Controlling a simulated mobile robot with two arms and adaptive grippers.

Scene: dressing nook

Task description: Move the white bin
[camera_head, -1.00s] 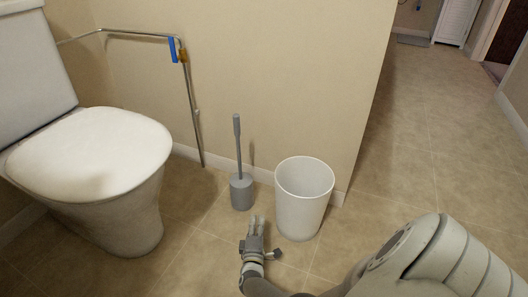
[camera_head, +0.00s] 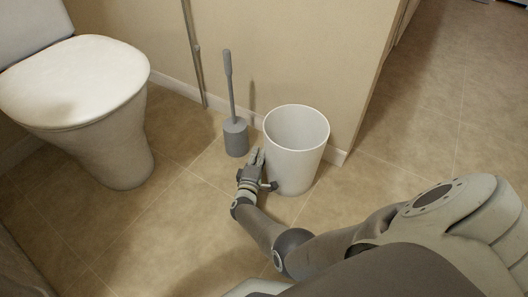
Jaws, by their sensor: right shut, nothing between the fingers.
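The white bin (camera_head: 297,158) stands upright on the tiled floor against the wall, near the wall's corner. It looks empty. My right gripper (camera_head: 257,160) is low at the bin's left side, with its fingers pointing toward the wall. The fingers are shut with nothing between them. It is very close to the bin; I cannot tell whether it touches. My left gripper is not in view.
A grey toilet brush in its holder (camera_head: 235,137) stands just left of the bin, close to my right fingertips. A white toilet (camera_head: 92,105) is at the left. The wall corner (camera_head: 368,90) is right of the bin. Floor at the right (camera_head: 430,110) is clear.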

